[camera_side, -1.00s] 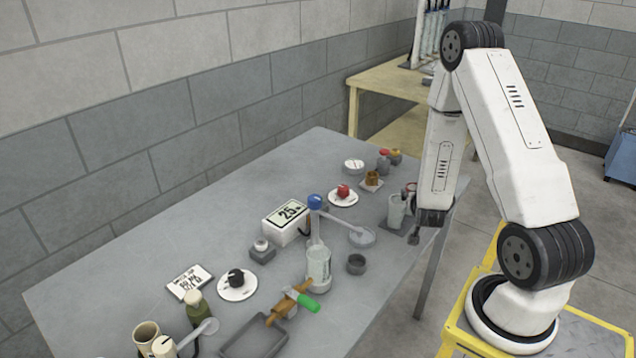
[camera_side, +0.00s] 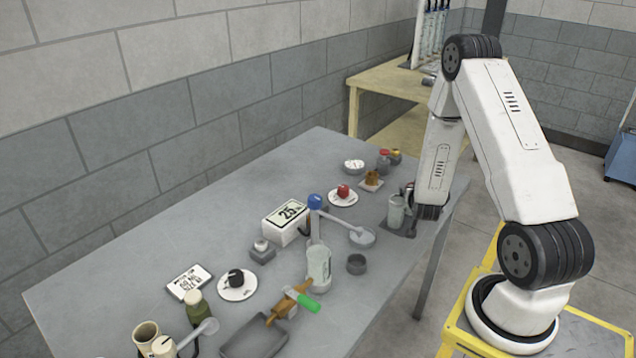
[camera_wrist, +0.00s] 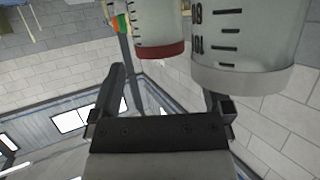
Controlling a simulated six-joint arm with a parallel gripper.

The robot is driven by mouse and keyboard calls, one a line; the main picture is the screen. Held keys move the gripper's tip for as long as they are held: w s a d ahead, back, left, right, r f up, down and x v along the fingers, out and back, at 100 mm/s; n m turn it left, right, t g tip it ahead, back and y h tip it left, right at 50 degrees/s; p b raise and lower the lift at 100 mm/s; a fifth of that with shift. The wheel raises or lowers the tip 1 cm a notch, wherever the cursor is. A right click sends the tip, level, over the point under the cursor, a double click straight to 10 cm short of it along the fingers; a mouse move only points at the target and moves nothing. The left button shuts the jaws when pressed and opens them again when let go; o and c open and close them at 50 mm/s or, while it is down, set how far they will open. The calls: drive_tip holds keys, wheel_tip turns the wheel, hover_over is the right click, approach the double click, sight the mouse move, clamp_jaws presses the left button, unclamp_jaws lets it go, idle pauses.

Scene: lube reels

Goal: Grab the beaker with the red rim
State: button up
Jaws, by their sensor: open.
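In the wrist view, which looks upside down, the beaker with the red rim (camera_wrist: 160,30) is a clear vessel with dark markings. Its red rim lies ahead of the space between my fingers. In the side view, my gripper (camera_side: 414,224) is low at the table's right edge, close beside a clear beaker (camera_side: 396,212). A bit of red (camera_side: 409,187) shows just behind that beaker, mostly hidden by my arm.
The table's far left side is bare.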

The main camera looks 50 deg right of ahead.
drive_tip(key=shift+x, duration=1.3)
clamp_jaws()
